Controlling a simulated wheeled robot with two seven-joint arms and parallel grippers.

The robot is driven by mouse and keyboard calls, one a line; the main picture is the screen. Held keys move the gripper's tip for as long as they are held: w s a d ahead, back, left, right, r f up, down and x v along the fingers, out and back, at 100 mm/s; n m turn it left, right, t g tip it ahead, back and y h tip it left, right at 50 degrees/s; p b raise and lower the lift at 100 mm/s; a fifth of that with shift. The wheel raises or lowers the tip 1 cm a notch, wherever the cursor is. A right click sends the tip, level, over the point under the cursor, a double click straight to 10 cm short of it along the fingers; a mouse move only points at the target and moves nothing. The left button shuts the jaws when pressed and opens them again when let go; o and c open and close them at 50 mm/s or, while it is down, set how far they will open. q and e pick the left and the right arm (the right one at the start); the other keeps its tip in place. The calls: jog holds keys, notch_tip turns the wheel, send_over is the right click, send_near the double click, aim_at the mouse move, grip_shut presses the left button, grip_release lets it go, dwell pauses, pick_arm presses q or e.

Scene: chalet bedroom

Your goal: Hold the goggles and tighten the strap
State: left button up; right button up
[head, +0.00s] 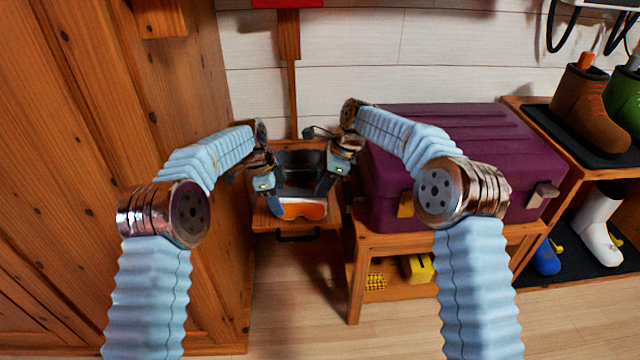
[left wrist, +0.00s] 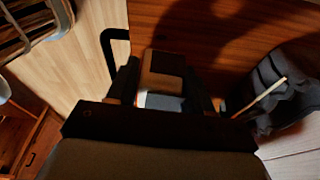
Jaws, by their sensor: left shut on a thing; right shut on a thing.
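The goggles (head: 302,210) have an orange lens in a pale frame and sit at the front of a small wooden stand, lens facing me. A dark shape (head: 300,160) behind them may be the strap; its outline is unclear. My left gripper (head: 274,200) is shut at the left side of the goggles. In the left wrist view a brown-and-dark piece (left wrist: 163,75) shows between its fingers (left wrist: 166,100), with pale and grey parts below. My right gripper (head: 325,190) is shut at the right side, apparently on the strap; its fingertips hide the exact contact.
The small stand (head: 265,222) has a black handle (head: 297,238) on its front. A wooden wall or cabinet (head: 90,130) is close on the left. A purple chest (head: 460,130) on a wooden bench crowds the right. A shoe shelf (head: 570,165) stands farther right.

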jog(key=shift+w+a, duration=0.2)
jog(key=shift+a, duration=2.25)
jog(key=o, duration=0.8)
jog(key=v, duration=0.6)
jog(key=shift+d, duration=0.1)
pick_arm(q)
jog(key=o, duration=1.1)
jog(key=shift+c, duration=0.2)
